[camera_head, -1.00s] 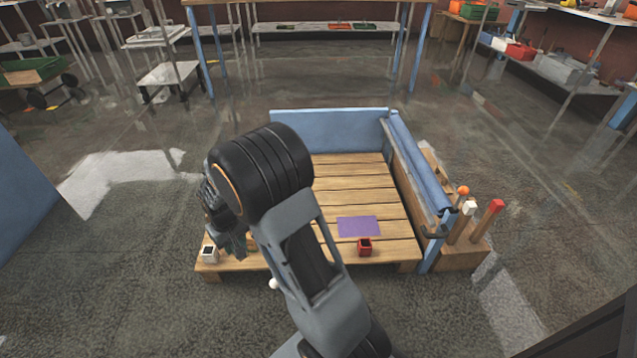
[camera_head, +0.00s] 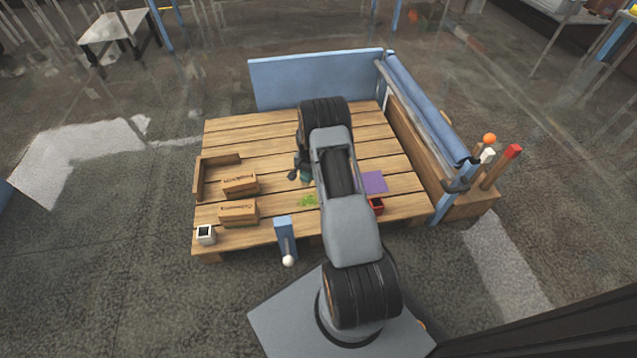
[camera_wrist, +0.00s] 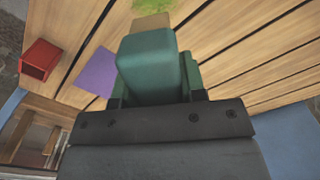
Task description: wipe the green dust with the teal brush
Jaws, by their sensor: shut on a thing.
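My gripper (camera_head: 299,168) is shut on the teal brush (camera_wrist: 147,62), whose block fills the middle of the wrist view. Its tan bristle end (camera_wrist: 150,22) points toward the green dust (camera_wrist: 152,5), a patch at the top edge of that view. In the head view the green dust (camera_head: 307,201) lies on the pallet planks, just nearer the camera than the gripper. My arm hides most of the gripper and brush there. I cannot tell whether the bristles touch the planks.
Two labelled wooden blocks (camera_head: 239,212) and an L-shaped wooden rail (camera_head: 198,180) are at left. A purple sheet (camera_head: 374,182) and red box (camera_head: 376,205) lie right of my arm. A white cube (camera_head: 206,235) and blue post (camera_head: 284,230) stand at the front edge.

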